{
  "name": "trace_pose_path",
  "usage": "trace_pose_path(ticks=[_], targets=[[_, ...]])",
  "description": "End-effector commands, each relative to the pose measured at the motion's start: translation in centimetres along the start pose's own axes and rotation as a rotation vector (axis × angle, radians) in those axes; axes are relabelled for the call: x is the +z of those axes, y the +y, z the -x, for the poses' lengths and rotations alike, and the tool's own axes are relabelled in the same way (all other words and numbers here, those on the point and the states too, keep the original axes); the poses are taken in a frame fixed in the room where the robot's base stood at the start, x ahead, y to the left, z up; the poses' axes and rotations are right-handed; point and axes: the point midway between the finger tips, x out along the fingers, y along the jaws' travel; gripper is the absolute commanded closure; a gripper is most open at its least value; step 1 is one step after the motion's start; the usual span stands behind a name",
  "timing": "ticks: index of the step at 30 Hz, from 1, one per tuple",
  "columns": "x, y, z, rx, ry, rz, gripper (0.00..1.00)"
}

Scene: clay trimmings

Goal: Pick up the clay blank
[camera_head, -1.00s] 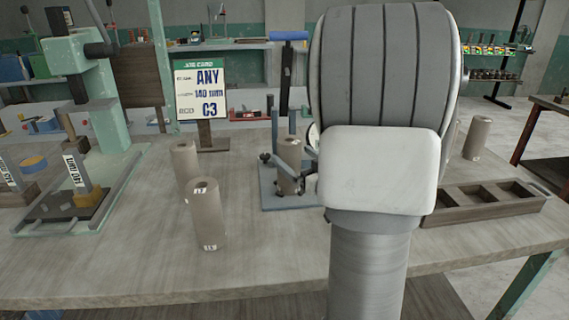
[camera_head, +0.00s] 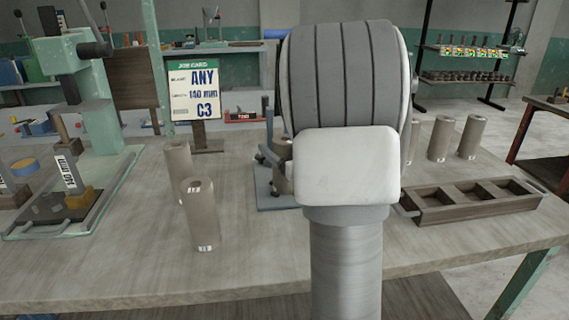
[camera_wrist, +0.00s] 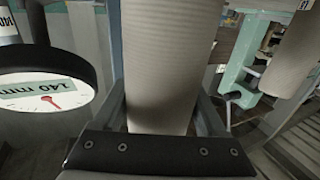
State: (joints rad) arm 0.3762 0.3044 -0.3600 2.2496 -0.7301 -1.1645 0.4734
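In the wrist view a tall grey-beige clay blank (camera_wrist: 160,80) stands between the two fingers of my gripper (camera_wrist: 165,112). The fingers flank it closely, but I cannot tell whether they touch it. In the head view my arm hides the gripper and most of the stand behind it; a part of a blank (camera_head: 281,172) shows at the arm's left edge. Two other clay blanks stand at the left of the bench, a near one (camera_head: 202,215) and one behind it (camera_head: 177,160). Several more stand at the right, including one (camera_head: 472,137).
An empty dark tray (camera_head: 450,214) with three compartments lies at right. A job card (camera_head: 194,92) reads ANY, 140 mm, C3. A green press (camera_head: 100,120) stands at left.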

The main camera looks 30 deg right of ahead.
Motion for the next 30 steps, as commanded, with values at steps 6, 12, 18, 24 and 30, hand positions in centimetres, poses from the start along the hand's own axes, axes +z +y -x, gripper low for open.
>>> trace_pose_path(ticks=[6, 12, 18, 24, 30], targets=[[0.0, 0.0, 0.0, 0.000, 0.000, 0.000, 0.70], [0.0, 0.0, 0.0, 0.000, 0.000, 0.000, 1.00], [-0.2, 0.0, 0.0, 0.000, 0.004, 0.002, 1.00], [-0.4, 0.0, 0.0, 0.000, 0.004, 0.002, 1.00], [-2.0, 0.0, 0.0, 0.000, 0.006, 0.002, 1.00]])
